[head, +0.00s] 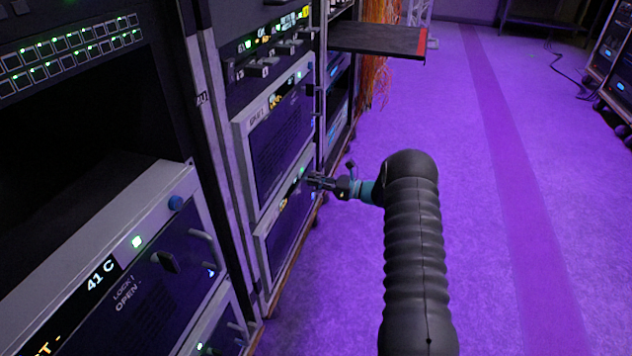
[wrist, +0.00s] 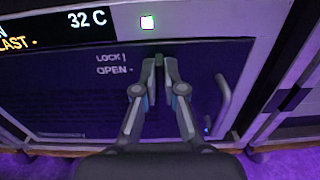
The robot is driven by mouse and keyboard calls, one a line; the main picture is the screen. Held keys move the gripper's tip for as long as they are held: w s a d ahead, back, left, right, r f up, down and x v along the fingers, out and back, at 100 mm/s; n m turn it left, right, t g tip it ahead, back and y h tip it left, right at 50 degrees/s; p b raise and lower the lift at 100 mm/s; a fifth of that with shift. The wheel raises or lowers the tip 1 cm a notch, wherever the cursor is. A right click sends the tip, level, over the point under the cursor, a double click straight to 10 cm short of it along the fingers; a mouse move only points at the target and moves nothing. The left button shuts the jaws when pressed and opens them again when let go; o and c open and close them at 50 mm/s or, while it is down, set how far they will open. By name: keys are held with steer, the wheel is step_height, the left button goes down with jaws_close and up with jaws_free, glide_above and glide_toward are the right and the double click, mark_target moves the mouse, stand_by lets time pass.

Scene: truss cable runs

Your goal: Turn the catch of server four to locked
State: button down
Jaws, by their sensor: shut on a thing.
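My gripper (wrist: 160,62) is closed around a small dark catch (wrist: 159,58) on the dark front of a server (wrist: 60,85). In the wrist view the fingers cover most of the catch, and the part showing looks about upright. The words LOCK and OPEN are printed left of it, with an upright mark by LOCK and a level mark by OPEN. The server's display (wrist: 55,27) reads 32 C; its name is cut off, so I cannot tell its number. In the head view my gripper (head: 320,181) is at the lower server (head: 287,218) of the middle rack.
A bar handle (wrist: 222,95) stands right of the catch, and a green light (wrist: 147,21) glows above. Another server (head: 130,300) showing 41 C is at near left. A shelf (head: 378,40) juts out farther back. Purple floor (head: 540,200) is open at right.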

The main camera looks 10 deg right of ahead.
steer(key=shift+f, duration=0.1)
steer(key=c, duration=1.3)
jaws_free()
steer(key=shift+o, duration=0.2)
steer(key=v, duration=1.2)
